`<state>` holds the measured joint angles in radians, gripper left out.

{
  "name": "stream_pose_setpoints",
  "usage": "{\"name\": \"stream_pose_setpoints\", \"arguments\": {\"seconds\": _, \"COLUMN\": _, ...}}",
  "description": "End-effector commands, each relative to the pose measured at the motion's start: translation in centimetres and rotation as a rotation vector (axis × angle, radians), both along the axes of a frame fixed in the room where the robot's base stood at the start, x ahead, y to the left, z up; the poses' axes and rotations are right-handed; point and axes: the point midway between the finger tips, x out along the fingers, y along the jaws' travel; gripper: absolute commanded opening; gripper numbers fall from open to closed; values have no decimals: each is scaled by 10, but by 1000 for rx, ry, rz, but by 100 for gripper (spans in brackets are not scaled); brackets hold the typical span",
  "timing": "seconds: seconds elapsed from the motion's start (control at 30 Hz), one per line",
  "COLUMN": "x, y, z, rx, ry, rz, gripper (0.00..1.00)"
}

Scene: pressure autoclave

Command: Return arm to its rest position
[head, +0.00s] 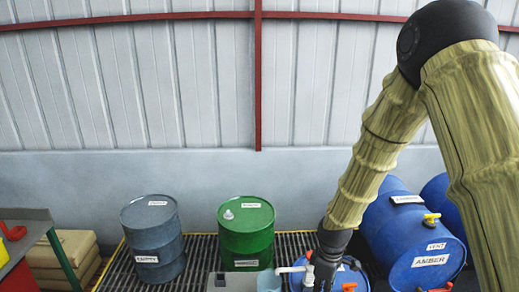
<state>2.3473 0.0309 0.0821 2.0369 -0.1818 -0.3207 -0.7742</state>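My arm comes in from the right edge, bends at a dark elbow joint high up, and reaches down in a yellow-green sleeve. The dark end of the arm with my gripper (324,272) is at the bottom edge, in front of a blue drum top (352,281). It overlaps the drum in the picture; I cannot tell whether it touches anything. The fingertips are not clearly visible, so I cannot tell whether it is open or holds something.
A blue-grey drum (152,238) and a green drum (246,236) stand on a grating (203,262). Large blue barrels (413,236) lie at the right, close to my arm. A white pipe (291,269) is beside the gripper. A bench (28,222) stands at the left.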

Motion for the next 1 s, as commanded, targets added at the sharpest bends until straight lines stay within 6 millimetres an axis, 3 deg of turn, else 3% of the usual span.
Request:
{"name": "stream_pose_setpoints", "arguments": {"seconds": 0.23, "x": -36, "y": -2, "z": -70, "rx": 19, "ry": 11, "rz": -121, "gripper": 0}}
{"name": "stream_pose_setpoints", "arguments": {"seconds": 0.37, "x": -69, "y": -3, "z": -126, "rx": 30, "ry": 21, "rz": -229, "gripper": 0}}
{"name": "stream_pose_setpoints", "arguments": {"seconds": 0.5, "x": -116, "y": -6, "z": -190, "rx": 37, "ry": 29, "rz": -376, "gripper": 0}}
{"name": "stream_pose_setpoints", "arguments": {"seconds": 0.7, "x": -188, "y": -13, "z": -266, "rx": 33, "ry": 36, "rz": -591, "gripper": 0}}
{"name": "stream_pose_setpoints", "arguments": {"seconds": 0.9, "x": -264, "y": -23, "z": -324, "rx": 11, "ry": 36, "rz": -797, "gripper": 0}}
{"name": "stream_pose_setpoints", "arguments": {"seconds": 1.0, "x": -296, "y": -29, "z": -344, "rx": -2, "ry": 30, "rz": -886, "gripper": 0}}
